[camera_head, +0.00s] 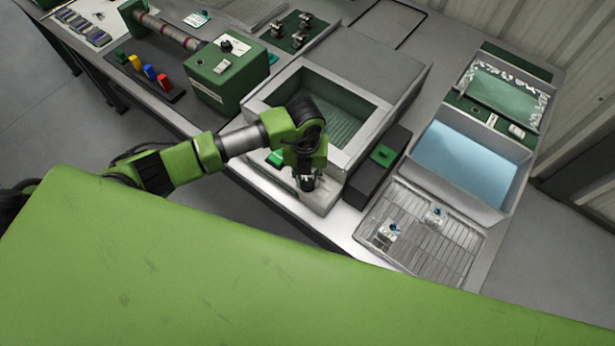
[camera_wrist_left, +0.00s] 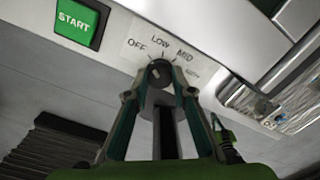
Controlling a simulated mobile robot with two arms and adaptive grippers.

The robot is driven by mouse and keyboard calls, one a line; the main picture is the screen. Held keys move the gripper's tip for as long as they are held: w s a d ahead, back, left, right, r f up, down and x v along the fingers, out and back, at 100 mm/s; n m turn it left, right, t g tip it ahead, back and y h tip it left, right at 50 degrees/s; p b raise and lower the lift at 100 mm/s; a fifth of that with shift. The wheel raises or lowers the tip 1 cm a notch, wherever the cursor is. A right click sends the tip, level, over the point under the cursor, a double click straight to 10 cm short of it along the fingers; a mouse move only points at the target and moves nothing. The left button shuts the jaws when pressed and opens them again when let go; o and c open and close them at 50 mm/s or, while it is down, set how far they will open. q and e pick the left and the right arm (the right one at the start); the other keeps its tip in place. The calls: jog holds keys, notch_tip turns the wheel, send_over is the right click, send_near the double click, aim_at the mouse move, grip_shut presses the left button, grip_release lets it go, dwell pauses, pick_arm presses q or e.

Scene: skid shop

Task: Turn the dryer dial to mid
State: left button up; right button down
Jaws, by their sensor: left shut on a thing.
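The dryer (camera_head: 390,70) is a grey box with an open top and a green ribbed inside, on the bench in the head view. In the left wrist view the dark round dial (camera_wrist_left: 159,70) sits below a white label (camera_wrist_left: 150,45) reading OFF, LOW, MID and a blurred fourth word. My left gripper (camera_wrist_left: 160,85) is shut on the dial, with one finger on each side; it points down at the dryer's front in the head view (camera_head: 307,183). A pale mark shows on the dial, but I cannot tell which setting it points to. My right gripper is not in view.
A green START button (camera_wrist_left: 78,22) is left of the label. Right of the dryer are a dark box with a green button (camera_head: 383,155), a blue-filled basin (camera_head: 462,160) and a wire rack (camera_head: 425,240) with small parts. A green machine (camera_head: 225,75) stands to the left.

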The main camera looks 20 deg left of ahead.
aim_at(308, 181)
pick_arm(q)
jog(key=m+b, duration=0.3)
jog(key=m, duration=0.1)
jog(key=shift+w+f+b, duration=0.1)
jog(key=shift+f+b, duration=0.15)
jog(key=shift+b, duration=0.15)
jog(key=m+b, duration=0.9)
jog(key=b, duration=0.1)
jog(key=shift+m, duration=0.4)
jog(key=shift+d+r+m+b, duration=0.1)
jog(key=shift+r+m+b, duration=0.15)
jog(key=shift+m+b, duration=0.85)
jog(key=o, duration=1.1)
jog(key=shift+r, duration=0.15)
notch_tip(308, 181, up, 12)
